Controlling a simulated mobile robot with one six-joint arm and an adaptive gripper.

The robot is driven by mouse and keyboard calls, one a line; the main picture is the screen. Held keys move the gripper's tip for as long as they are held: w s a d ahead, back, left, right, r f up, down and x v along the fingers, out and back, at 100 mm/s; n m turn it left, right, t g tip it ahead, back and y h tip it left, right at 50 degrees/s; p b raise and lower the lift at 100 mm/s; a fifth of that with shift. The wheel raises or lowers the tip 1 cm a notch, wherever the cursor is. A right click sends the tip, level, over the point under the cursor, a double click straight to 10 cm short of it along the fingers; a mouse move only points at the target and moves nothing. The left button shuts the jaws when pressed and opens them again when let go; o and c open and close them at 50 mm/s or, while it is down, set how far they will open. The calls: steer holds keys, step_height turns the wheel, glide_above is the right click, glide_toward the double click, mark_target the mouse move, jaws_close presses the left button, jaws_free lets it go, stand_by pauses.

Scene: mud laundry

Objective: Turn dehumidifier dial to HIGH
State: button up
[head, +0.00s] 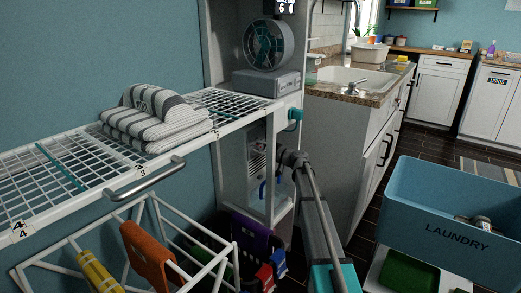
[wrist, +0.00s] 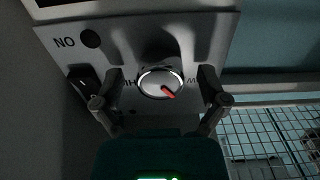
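In the wrist view a round dial (wrist: 160,83) with a bright rim and a red pointer sits on a pale panel (wrist: 130,35). The view is inverted. The pointer aims to the lower right, and partly hidden letters stand to the left and right of the dial. My gripper (wrist: 161,78) is open, with one finger on each side of the dial. A gap shows between each finger and the rim; whether they touch the panel I cannot tell. In the head view my gripper and the dial are hidden, and I cannot make out which unit bears the dial.
The panel also has a dark switch (wrist: 85,82) near an inverted ON label. In the head view a wire rack (head: 70,180) with folded striped towels (head: 155,118), a fan (head: 269,46) and a blue laundry bin (head: 450,205) stand around my arm.

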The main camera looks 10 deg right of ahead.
steer(key=c, duration=1)
steer(key=shift+c, duration=0.2)
steer(key=shift+m, duration=2.3)
steer(key=o, duration=1.1)
steer(key=shift+o, duration=0.2)
steer(key=shift+s, duration=0.1)
